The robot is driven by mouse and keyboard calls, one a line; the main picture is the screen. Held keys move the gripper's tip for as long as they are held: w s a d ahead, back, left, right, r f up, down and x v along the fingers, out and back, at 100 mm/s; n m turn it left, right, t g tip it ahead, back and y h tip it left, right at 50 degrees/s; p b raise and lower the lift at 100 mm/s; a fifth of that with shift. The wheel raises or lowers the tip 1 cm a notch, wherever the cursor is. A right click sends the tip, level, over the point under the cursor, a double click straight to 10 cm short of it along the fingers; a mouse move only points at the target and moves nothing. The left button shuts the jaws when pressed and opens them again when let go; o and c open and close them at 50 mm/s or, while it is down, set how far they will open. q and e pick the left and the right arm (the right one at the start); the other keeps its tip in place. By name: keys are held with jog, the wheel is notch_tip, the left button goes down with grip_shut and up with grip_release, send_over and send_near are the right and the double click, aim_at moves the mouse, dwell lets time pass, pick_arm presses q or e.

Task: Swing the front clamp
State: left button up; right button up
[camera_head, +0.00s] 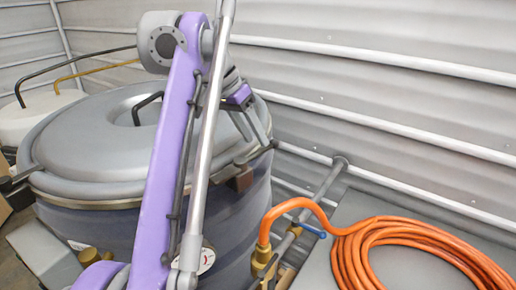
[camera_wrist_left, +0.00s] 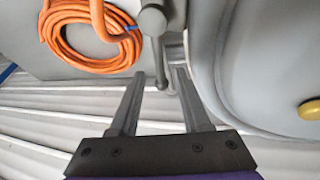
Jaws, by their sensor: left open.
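The grey hopper (camera_head: 230,225) with its domed lid (camera_head: 85,140) stands at left in the head view; the lid also shows at right in the wrist view (camera_wrist_left: 240,60). A brownish clamp block (camera_head: 243,179) sits on the rim at the hopper's right side, partly behind my arm. My left gripper (camera_head: 258,132) is above that side of the rim, pointing down. In the wrist view its two fingers (camera_wrist_left: 158,85) are apart, with a thin grey rod (camera_wrist_left: 162,68) showing between them; I cannot tell whether they touch it. My right gripper is out of view.
A coiled orange hose (camera_head: 410,255) lies on a grey surface at right, joined to a brass fitting (camera_head: 264,265). A grey pipe (camera_head: 325,185) rises beside it. Corrugated wall (camera_head: 400,70) with rails closes off the back. A white drum (camera_head: 35,112) stands at far left.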

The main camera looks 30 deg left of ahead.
pick_arm(q)
jog(key=shift+x, duration=1.3)
grip_shut()
dwell(0.5)
